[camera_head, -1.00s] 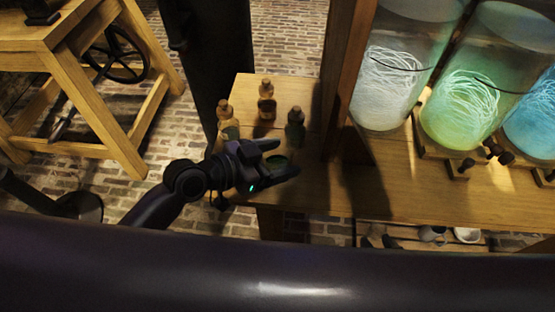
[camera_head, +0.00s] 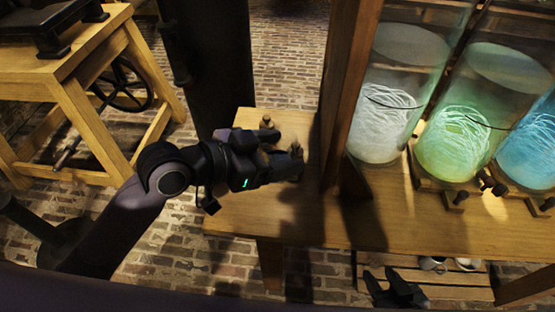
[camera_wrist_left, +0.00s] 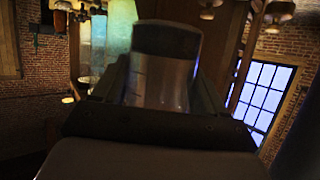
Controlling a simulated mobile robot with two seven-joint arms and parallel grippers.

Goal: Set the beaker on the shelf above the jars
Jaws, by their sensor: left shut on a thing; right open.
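My left gripper (camera_head: 284,151) is over the left end of the wooden bench, left of the upright post. It is shut on the beaker (camera_wrist_left: 160,82), a clear glass cylinder between the fingers in the left wrist view. A dark rounded block covers its upper part there; I cannot tell what it is. In the head view the gripper hides the beaker. Three tall glass jars with glowing coils stand on the right: whitish (camera_head: 385,125), green (camera_head: 455,142) and blue (camera_head: 530,150). The shelf is not clearly in view. My right gripper (camera_head: 398,283) is open and empty at the lower edge.
A wooden post (camera_head: 347,95) rises between the gripper and the jars. Small bottles stand behind the left gripper, mostly hidden; one top (camera_head: 267,122) shows. The bench (camera_head: 290,225) is bare in front. A wooden table (camera_head: 75,60) stands at far left.

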